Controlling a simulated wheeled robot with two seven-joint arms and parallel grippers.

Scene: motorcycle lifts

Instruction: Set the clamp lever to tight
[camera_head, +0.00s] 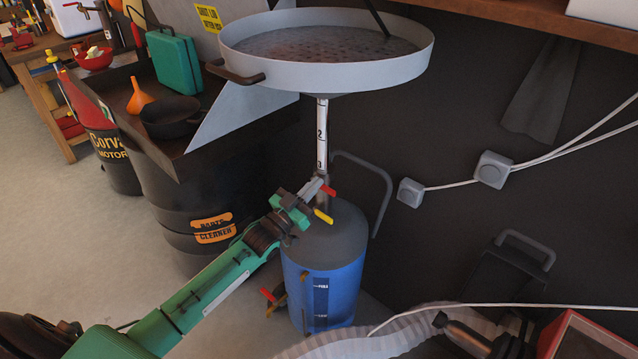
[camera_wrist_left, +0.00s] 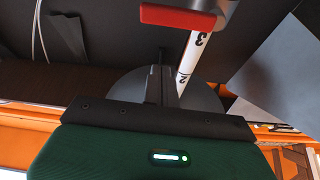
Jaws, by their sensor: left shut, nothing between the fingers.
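The clamp lever shows as a short red handle (camera_head: 327,190) at the foot of the white numbered post, on top of the blue tank. Its red bar also shows large at the top of the left wrist view (camera_wrist_left: 178,18), beside the post. My left gripper (camera_head: 310,192) reaches in from the left at the height of the lever. In the left wrist view its dark fingers (camera_wrist_left: 164,85) are together with nothing between them, pointing toward the post below the red bar. Whether they touch the lever I cannot tell. My right gripper does not clearly show.
The post (camera_head: 322,135) carries a wide grey drain pan (camera_head: 330,85) above my gripper. A yellow handle (camera_head: 322,216) sits just below the red one on the blue tank (camera_head: 335,275). A curved grey tank handle (camera_head: 385,190) stands right. A black drum (camera_head: 190,210) stands left.

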